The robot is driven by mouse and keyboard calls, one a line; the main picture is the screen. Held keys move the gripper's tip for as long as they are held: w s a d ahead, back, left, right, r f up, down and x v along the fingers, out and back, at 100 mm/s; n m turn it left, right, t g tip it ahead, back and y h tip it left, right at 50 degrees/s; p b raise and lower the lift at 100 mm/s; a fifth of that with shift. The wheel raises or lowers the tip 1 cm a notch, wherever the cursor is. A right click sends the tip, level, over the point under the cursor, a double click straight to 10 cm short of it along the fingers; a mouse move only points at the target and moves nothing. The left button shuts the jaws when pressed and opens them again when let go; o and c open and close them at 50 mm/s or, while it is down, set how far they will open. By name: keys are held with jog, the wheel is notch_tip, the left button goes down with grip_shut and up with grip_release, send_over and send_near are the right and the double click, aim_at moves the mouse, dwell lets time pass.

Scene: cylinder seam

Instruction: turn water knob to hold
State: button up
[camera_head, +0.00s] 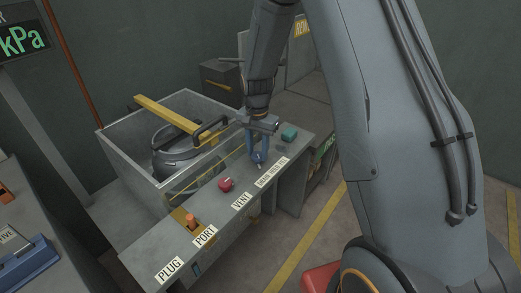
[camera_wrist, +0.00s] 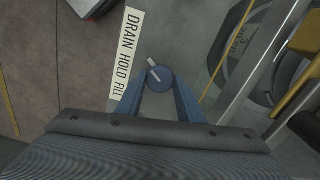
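The water knob (camera_wrist: 160,79) is a small round blue-grey knob with a pale pointer mark in the wrist view. It sits between the fingertips of my gripper (camera_wrist: 160,88), which appear closed against its two sides. The pale mark lies on the label side of the knob, but I cannot tell its exact setting. The label DRAIN HOLD FILL (camera_wrist: 127,52) lies just left of the knob. In the head view my gripper (camera_head: 258,157) points down at the bench ledge beside that label (camera_head: 271,173); the knob is mostly hidden by the fingers there.
A red knob (camera_head: 225,184) stands near the VENT label, and an orange plug (camera_head: 191,220) near the PORT label. A teal block (camera_head: 289,133) sits beyond my gripper. Behind the ledge is an open tank (camera_head: 120,157) with a metal cylinder (camera_head: 172,158) under a yellow bar (camera_head: 165,112).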

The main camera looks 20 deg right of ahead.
jog(key=shift+d, duration=0.4)
jog(key=shift+a, duration=0.25)
jog(key=shift+c, duration=0.2)
jog(key=shift+n, duration=0.4)
jog(key=n+p, duration=0.1)
jog(key=n, duration=0.1)
jog(key=shift+a+n, duration=0.15)
jog(key=shift+n, duration=0.25)
jog(key=shift+s+n+p, duration=0.1)
jog(key=shift+n+p, duration=0.4)
jog(key=shift+n, duration=1)
